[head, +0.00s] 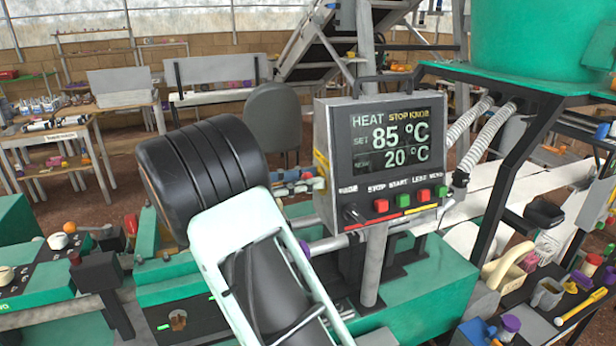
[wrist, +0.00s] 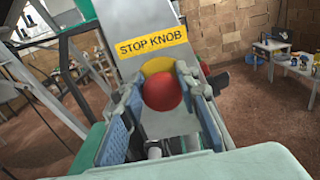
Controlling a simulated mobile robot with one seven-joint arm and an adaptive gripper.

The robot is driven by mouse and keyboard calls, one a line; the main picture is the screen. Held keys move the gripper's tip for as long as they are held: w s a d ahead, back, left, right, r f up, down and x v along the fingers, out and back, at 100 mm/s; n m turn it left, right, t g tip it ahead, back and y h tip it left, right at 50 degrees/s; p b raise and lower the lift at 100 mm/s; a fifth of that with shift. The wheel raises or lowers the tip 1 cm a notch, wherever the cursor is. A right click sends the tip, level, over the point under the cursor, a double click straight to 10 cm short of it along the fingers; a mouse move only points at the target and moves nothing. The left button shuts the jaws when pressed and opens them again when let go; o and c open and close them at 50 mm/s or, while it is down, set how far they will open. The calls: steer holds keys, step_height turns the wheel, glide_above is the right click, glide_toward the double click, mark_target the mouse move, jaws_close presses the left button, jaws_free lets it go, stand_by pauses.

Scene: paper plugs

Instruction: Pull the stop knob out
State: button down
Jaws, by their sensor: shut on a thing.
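The stop knob (wrist: 162,92) is a round red ball in the wrist view, with a yellow ring (wrist: 156,66) behind it. It is on the side of the grey control box (wrist: 150,20), under a yellow STOP KNOB label (wrist: 152,43). My gripper (wrist: 163,84) has its two blue-padded fingers on either side of the red ball and is shut on it. How far the knob stands out from the box I cannot tell. In the head view the control box (head: 325,120) stands right of my arm, with a yellow label on its left side.
The box front has a display (head: 393,141) reading SET 85 °C and 20 °C, with several red and green buttons and a black switch (head: 354,213) below. Green machinery lies under it. A tray of tools (head: 540,300) is at the right. Work tables stand behind.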

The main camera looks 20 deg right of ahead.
steer(key=shift+a+r+p, duration=0.15)
steer(key=shift+a+p, duration=0.15)
steer(key=shift+a, duration=0.1)
steer(key=shift+a+f, duration=0.15)
steer(key=shift+f, duration=0.05)
steer(key=c, duration=1.9)
jaws_free()
steer(key=o, duration=0.5)
steer(key=shift+a, duration=0.2)
steer(key=shift+c, duration=0.2)
steer(key=shift+d, duration=0.15)
steer(key=a, duration=1.2)
